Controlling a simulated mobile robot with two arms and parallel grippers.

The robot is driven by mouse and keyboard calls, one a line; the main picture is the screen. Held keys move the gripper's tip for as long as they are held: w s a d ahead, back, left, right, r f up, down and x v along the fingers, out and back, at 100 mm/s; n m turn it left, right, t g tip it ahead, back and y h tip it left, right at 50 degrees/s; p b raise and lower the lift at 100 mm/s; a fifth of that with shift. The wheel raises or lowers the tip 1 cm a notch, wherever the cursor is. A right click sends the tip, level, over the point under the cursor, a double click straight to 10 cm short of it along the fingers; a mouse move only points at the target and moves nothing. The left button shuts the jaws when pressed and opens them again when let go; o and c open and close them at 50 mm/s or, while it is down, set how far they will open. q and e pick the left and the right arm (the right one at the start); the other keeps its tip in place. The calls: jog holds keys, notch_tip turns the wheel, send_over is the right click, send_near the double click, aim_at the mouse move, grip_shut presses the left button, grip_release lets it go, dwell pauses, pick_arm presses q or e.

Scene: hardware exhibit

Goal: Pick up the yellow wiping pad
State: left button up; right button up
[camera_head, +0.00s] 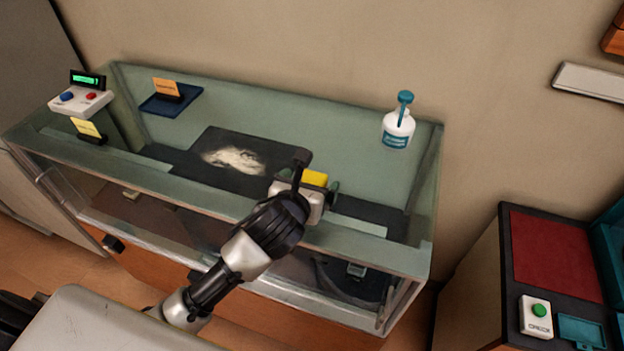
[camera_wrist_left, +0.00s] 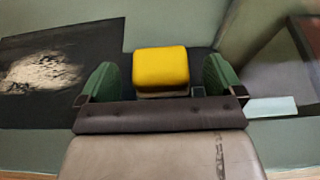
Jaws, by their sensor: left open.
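The yellow wiping pad (camera_head: 315,178) lies on the glass-topped display case, just beyond my left gripper in the head view. In the left wrist view the yellow pad (camera_wrist_left: 160,68) sits between the two green fingers, with a paler layer under its front edge. My left gripper (camera_head: 317,180) is open, one finger on each side of the pad. It also shows in the left wrist view (camera_wrist_left: 160,82), with a gap visible on both sides of the pad. The gripper partly hides the pad in the head view. My right gripper is not in view.
The glass case (camera_head: 270,232) has a dark panel with a whitish smudge (camera_head: 234,160) left of the pad. A white bottle with a teal top (camera_head: 398,127) stands at the back right. A button box (camera_head: 80,101) is at the far left. A cabinet with a red panel (camera_head: 553,254) stands right.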

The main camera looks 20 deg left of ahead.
pick_arm(q)
jog(key=shift+x, duration=1.1)
jog(key=shift+r, duration=0.1)
jog(key=c, duration=1)
jog(key=shift+r, duration=0.1)
